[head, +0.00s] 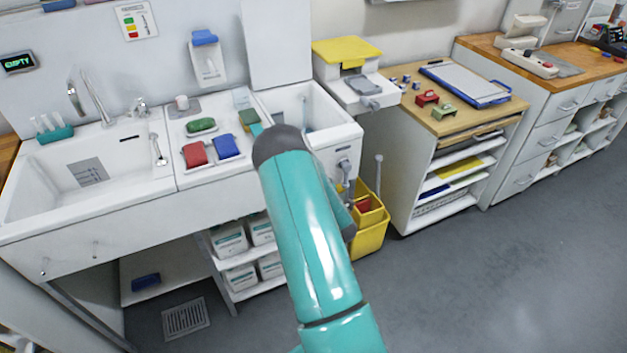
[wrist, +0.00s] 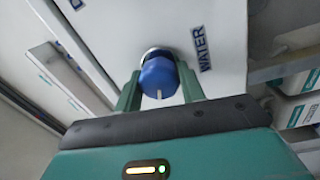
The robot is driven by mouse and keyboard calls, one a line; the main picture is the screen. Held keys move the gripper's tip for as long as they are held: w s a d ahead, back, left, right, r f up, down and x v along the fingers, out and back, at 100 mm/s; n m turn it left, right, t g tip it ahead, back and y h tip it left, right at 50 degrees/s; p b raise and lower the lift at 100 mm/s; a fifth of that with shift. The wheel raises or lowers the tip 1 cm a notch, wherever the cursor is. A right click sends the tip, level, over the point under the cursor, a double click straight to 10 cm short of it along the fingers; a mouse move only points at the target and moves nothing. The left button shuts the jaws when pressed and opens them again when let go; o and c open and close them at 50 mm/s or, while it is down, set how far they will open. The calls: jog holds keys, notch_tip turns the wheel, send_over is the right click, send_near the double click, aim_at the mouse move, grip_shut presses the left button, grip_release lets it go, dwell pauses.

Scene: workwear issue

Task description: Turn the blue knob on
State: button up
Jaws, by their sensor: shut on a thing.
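In the wrist view the blue knob (wrist: 158,77) sticks out from a white panel beside the label WATER. It has a pale pointer mark on its lower edge. My gripper (wrist: 160,88) has one green finger on each side of the knob and is shut on it. In the head view my teal arm reaches toward the sink unit and hides the gripper and the blue knob.
A white sink basin (head: 95,172) is at the left, with red (head: 195,154) and blue (head: 226,146) sponges on the counter. A yellow bucket (head: 369,234) stands on the floor beside the unit. Open grey floor (head: 480,270) lies at the right.

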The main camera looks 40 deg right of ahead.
jog(key=o, duration=0.9)
jog(key=shift+s+r, duration=0.15)
jog(key=shift+o, duration=0.2)
jog(key=v, duration=1.3)
jog(key=shift+s+a, duration=0.15)
jog(key=shift+s, duration=0.15)
